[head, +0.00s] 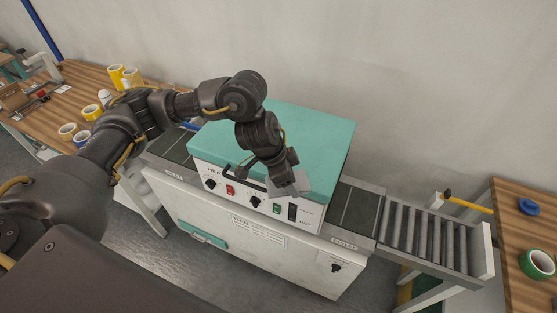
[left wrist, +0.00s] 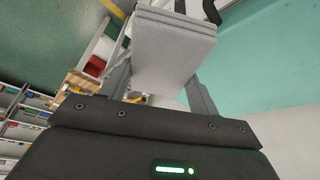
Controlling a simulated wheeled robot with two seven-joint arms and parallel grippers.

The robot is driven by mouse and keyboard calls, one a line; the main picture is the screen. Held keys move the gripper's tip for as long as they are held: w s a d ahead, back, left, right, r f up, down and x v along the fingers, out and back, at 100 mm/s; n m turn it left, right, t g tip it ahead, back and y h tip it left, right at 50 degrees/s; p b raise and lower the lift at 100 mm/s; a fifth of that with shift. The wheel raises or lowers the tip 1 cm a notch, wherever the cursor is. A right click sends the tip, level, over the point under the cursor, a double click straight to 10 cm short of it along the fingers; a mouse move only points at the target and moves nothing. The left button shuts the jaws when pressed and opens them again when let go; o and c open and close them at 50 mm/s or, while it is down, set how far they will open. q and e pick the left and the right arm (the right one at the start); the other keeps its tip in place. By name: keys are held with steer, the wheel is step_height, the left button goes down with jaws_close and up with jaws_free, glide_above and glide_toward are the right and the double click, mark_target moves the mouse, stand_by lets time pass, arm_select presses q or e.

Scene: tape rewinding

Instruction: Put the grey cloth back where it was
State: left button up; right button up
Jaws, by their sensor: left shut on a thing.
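The grey cloth (head: 301,184) is a small folded pad at the tip of my left gripper (head: 287,178). In the left wrist view the folded cloth (left wrist: 174,45) shows between the two fingers, its layers stacked at the upper edge. My left gripper is shut on it. In the head view it is at the front of the machine with the teal lid (head: 315,140), near the control panel (head: 243,196). I cannot tell whether the cloth touches the machine. My right gripper is not in view.
A roller conveyor (head: 424,240) leaves the machine on the right, beside a wooden table (head: 510,235) with green (head: 537,264) and blue (head: 532,207) tape rolls. A wooden bench (head: 75,79) with several tape rolls stands at the left. The teal lid has bare room.

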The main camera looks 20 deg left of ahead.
arm_select(q)
steer(key=s+f, duration=0.7)
steer(key=a+f+b, duration=0.3)
steer(key=f+b, duration=0.4)
steer(key=a+f+b, duration=0.4)
steer(key=f+b, duration=0.3)
steer(key=f, duration=0.1)
steer(key=shift+s+a, duration=0.3)
steer(key=shift+s, duration=0.05)
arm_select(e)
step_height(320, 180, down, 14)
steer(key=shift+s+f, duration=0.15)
